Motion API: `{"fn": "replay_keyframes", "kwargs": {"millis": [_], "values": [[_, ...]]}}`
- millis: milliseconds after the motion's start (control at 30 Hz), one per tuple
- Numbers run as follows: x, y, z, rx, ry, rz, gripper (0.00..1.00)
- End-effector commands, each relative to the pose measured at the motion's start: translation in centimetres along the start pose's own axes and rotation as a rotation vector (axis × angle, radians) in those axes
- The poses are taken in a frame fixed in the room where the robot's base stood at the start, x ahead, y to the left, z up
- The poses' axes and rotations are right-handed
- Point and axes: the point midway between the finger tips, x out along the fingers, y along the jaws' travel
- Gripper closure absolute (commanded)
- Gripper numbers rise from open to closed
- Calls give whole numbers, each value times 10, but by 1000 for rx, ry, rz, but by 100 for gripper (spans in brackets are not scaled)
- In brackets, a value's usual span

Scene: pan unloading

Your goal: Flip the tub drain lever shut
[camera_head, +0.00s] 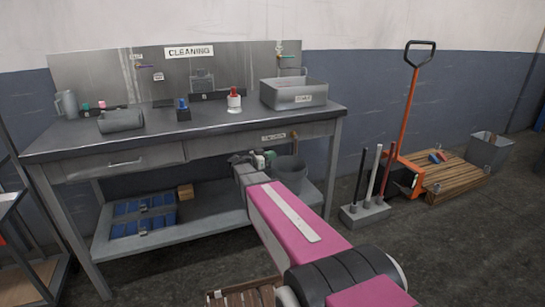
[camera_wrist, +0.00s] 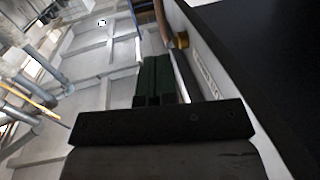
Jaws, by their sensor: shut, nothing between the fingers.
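The grey tub (camera_head: 302,96) with a label stands at the right end of the cleaning bench. A small brass-coloured fitting, which looks like the drain lever (camera_head: 294,136), sits under the bench top beside a white label. In the wrist view a brass fitting (camera_wrist: 181,41) shows just beyond and to the right of my fingertips, near the labelled white edge. Its exact lever position is too small to tell. My gripper (camera_head: 268,157) is below the bench's front edge, left of and below the lever. Its dark green fingers (camera_wrist: 153,66) are together and empty.
The bench's front edge (camera_head: 185,142) runs just above my gripper. Blue boxes (camera_head: 142,213) sit on the lower shelf (camera_head: 205,232). A dark surface (camera_wrist: 270,60) fills the right of the wrist view.

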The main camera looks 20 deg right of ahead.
Motion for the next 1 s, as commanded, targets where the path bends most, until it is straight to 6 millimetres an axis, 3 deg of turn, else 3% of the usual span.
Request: {"fn": "replay_keyframes", "kwargs": {"millis": [300,500,700,1000], "values": [[62,-1,0,0,1,2,100],[92,-1,0,0,0,2,100],[109,0,0,0,0,0,100],[112,0,0,0,0,0,100]]}}
